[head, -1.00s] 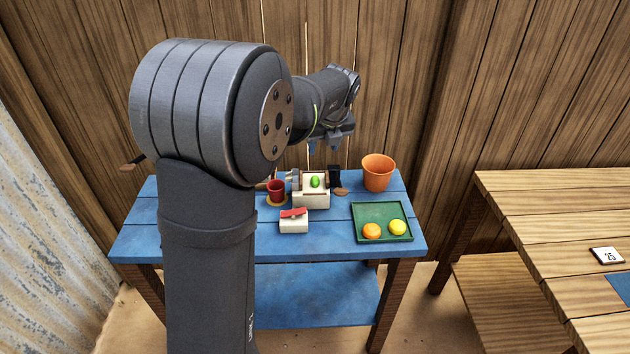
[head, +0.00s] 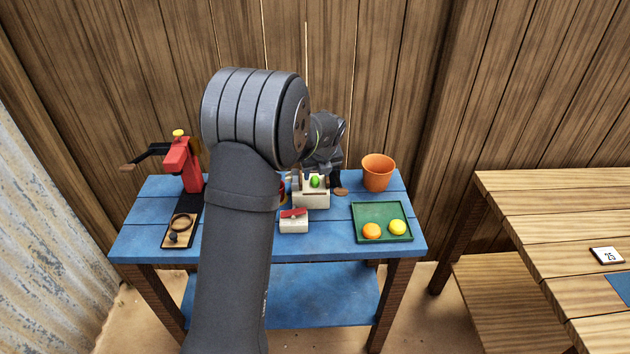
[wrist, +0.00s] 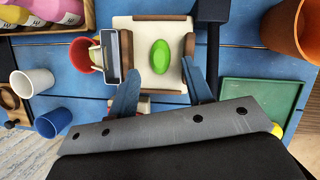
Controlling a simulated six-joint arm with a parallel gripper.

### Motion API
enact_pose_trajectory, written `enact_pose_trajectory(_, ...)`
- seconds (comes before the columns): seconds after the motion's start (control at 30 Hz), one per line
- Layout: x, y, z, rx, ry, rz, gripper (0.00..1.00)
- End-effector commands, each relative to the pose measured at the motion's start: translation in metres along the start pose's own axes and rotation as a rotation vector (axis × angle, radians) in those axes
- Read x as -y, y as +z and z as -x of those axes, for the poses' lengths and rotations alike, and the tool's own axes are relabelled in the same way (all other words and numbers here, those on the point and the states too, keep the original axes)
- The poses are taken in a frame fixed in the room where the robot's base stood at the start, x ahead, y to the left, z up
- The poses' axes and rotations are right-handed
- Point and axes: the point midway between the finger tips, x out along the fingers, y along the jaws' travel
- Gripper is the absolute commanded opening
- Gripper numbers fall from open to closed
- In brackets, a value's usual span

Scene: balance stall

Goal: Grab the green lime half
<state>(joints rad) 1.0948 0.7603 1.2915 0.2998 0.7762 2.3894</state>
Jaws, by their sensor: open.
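The green lime half (head: 315,181) sits on top of a cream-coloured block stand (head: 311,200) on the blue table. In the wrist view the lime half (wrist: 160,56) lies on the pale top plate (wrist: 157,77), between and beyond the fingertips. My gripper (wrist: 162,80) is open and empty, its two blue-grey fingers on either side below the lime half. In the head view the gripper is mostly hidden behind my arm and the stand.
A green tray (head: 383,236) holds an orange half (head: 372,231) and a yellow lemon half (head: 397,227). An orange pot (head: 377,173) stands behind it. A red press (head: 180,165) is at the left. A dark post (wrist: 211,45) stands close right of the plate. A red cup (wrist: 84,52) is left.

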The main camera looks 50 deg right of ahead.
Motion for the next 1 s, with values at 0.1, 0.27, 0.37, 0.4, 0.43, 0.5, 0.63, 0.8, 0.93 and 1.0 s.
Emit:
enact_pose_trajectory(0.1,-0.001,0.000,-0.021,-0.003,0.002,0.001,0.46)
enact_pose_trajectory(0.27,0.000,0.000,-0.031,-0.001,0.001,0.001,0.46)
enact_pose_trajectory(0.37,0.000,0.000,-0.031,-0.001,0.000,0.001,0.46)
enact_pose_trajectory(0.4,0.000,0.000,-0.031,-0.001,0.000,0.001,0.46)
enact_pose_trajectory(0.43,0.000,0.000,-0.031,-0.001,0.000,0.001,0.44)
enact_pose_trajectory(0.5,0.000,0.000,-0.030,-0.001,0.000,0.000,0.30)
enact_pose_trajectory(0.63,0.000,0.000,-0.030,-0.001,0.001,0.000,0.18)
enact_pose_trajectory(0.8,0.000,0.000,-0.030,-0.001,0.000,0.000,0.15)
enact_pose_trajectory(0.93,0.000,0.001,-0.029,-0.001,0.000,0.000,0.15)
enact_pose_trajectory(1.0,0.000,0.002,-0.027,0.000,0.000,0.000,0.15)
